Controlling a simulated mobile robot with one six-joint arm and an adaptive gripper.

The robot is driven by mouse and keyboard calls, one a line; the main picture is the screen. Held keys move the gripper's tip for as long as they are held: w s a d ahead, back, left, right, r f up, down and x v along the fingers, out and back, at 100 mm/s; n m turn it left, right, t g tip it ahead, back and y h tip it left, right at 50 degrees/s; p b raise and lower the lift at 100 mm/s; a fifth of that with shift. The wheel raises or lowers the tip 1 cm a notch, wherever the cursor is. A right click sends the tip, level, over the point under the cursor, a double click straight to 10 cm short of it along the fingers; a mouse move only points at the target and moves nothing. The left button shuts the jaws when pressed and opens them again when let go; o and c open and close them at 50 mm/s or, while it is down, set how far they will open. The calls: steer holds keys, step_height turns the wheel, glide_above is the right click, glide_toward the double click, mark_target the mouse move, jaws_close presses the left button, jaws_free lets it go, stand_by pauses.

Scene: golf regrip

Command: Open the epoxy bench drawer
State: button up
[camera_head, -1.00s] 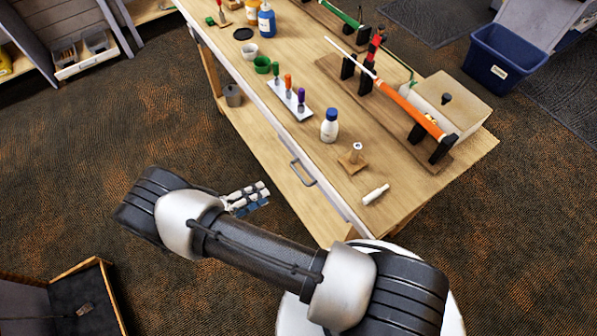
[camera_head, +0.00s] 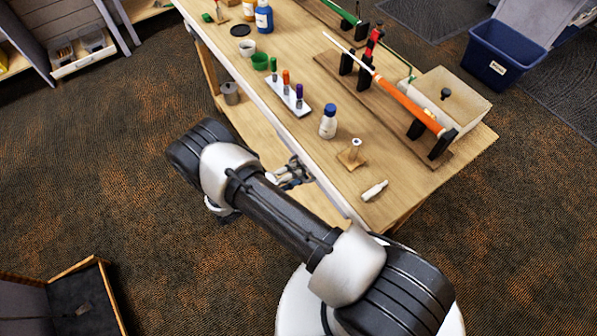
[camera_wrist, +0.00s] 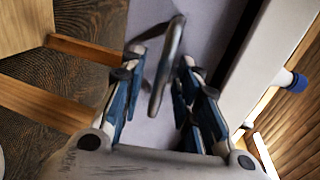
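The workbench (camera_head: 385,205) has a pale drawer front (camera_head: 330,186) along its near side, which looks flush with the bench. In the wrist view, the grey drawer front (camera_wrist: 205,25) carries a metal bar handle (camera_wrist: 168,65). My gripper (camera_wrist: 162,62) is open, with one blue-padded finger on each side of the handle. Gaps show between the handle and both fingers. In the head view, my gripper (camera_head: 290,173) is at the drawer front and hides the handle. My arm covers part of the bench's lower side.
On the bench top stand a white bottle (camera_head: 328,122), a small wooden stand (camera_head: 352,154), a white tube (camera_head: 375,190) and a rack of colored tools (camera_head: 288,98). A club with an orange grip (camera_head: 408,102) lies in holders. Floor is clear left of the bench.

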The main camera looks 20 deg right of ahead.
jaws_close()
stand_by(0.3)
stand_by(0.5)
